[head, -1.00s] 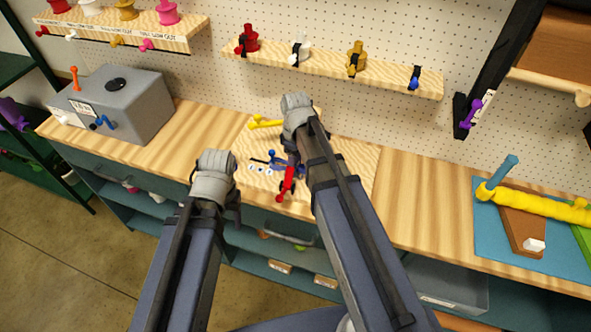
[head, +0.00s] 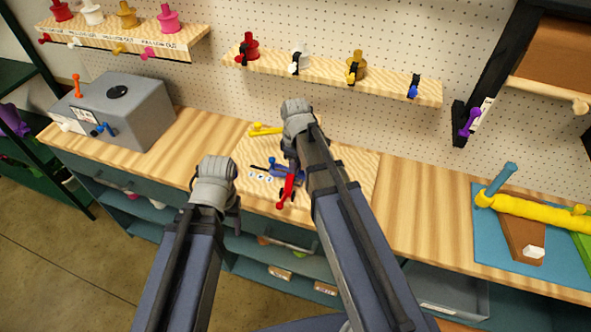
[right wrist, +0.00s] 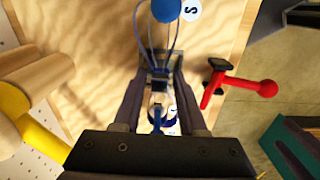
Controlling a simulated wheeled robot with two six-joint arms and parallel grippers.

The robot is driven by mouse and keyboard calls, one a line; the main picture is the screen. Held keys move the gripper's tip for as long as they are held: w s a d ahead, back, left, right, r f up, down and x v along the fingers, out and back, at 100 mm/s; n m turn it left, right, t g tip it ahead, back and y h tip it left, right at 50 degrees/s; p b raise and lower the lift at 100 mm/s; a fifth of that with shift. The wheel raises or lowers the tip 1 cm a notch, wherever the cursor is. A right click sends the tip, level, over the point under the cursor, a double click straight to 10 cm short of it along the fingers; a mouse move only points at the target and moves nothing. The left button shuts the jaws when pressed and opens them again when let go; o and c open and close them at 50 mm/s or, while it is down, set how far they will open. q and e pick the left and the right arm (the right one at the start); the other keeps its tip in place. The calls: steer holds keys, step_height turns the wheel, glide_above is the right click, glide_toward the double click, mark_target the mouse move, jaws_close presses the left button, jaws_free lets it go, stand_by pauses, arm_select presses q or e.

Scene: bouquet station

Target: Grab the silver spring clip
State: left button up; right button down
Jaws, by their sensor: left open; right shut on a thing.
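My right gripper (right wrist: 158,72) is over the wooden board on the bench, its fingers shut on a small dark-and-blue piece (right wrist: 158,78). Thin blue wire loops run from it toward a blue ball (right wrist: 167,9). A pale, silvery part shows between the fingers, but I cannot tell whether it is the silver spring clip. In the head view a blue piece (head: 287,171) lies by these fingers, partly hidden. A red-handled piece (head: 287,189) is right beside it; it also shows in the right wrist view (right wrist: 240,86). My left gripper (head: 235,218) is open at the bench's front edge, its fingers mostly hidden.
A yellow-handled piece (head: 264,130) lies at the board's back. A grey box (head: 135,112) stands at the left of the bench. A blue mat (head: 485,230) with a yellow roll (head: 535,207) is at the right. A shelf (head: 325,77) with several colored spools is behind. Bench right of the board is clear.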

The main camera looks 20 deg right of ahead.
step_height(320, 180, up, 10)
steer(key=p, duration=0.9)
steer(key=shift+f, duration=0.15)
